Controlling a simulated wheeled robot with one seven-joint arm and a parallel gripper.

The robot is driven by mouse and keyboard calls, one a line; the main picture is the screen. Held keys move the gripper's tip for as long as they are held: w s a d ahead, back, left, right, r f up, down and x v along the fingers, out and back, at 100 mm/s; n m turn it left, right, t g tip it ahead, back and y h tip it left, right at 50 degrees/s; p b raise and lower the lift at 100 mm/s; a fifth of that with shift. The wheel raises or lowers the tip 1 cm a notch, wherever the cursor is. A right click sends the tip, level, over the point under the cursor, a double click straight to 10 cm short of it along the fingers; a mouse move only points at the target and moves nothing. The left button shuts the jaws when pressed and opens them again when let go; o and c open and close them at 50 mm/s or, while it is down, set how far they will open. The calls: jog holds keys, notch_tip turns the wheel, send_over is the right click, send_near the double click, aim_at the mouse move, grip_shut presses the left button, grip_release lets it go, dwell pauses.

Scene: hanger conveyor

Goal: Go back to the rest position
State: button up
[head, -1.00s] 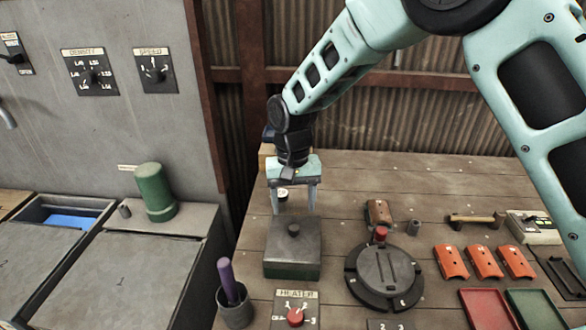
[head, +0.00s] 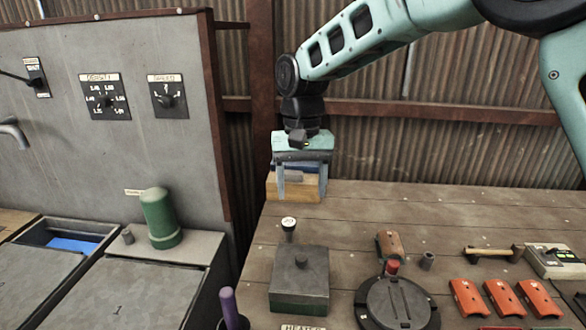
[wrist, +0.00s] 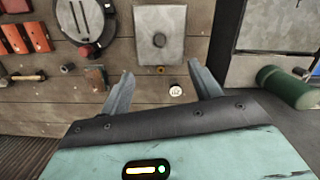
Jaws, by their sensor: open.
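My gripper (head: 302,190) is open and empty in the head view, its fingers pointing down above the far left part of the wooden table (head: 350,215). It is raised, in front of a wooden block with a blue top (head: 292,186) at the table's back edge. In the wrist view the two spread fingers of my gripper (wrist: 163,82) have nothing between them but the table behind. A small white-topped knob (head: 289,224) stands on the table in front of the gripper, apart from it; it also shows in the wrist view (wrist: 175,91).
A grey-lidded green box (head: 299,280) and a round dark plate (head: 397,305) stand nearer. Orange curved pieces (head: 500,298), a hammer (head: 492,252) and a meter box (head: 552,261) are at right. A green cylinder (head: 160,218) stands left, before a grey panel (head: 120,140).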

jog(key=s+d+f+n, duration=0.1)
jog(key=s+d+n, duration=0.1)
jog(key=s, duration=0.7)
jog(key=s+d+f+n+t+b, duration=0.1)
jog(key=s+d+f+n, duration=0.1)
jog(key=s, duration=0.8)
jog(key=s+d+f+n+b, duration=0.1)
jog(key=s+d+f+n, duration=0.1)
jog(key=s, duration=0.8)
jog(key=shift+s+d+f+n+y, duration=0.15)
jog(key=shift+d+n+y, duration=0.15)
jog(key=shift+d+n, duration=0.45)
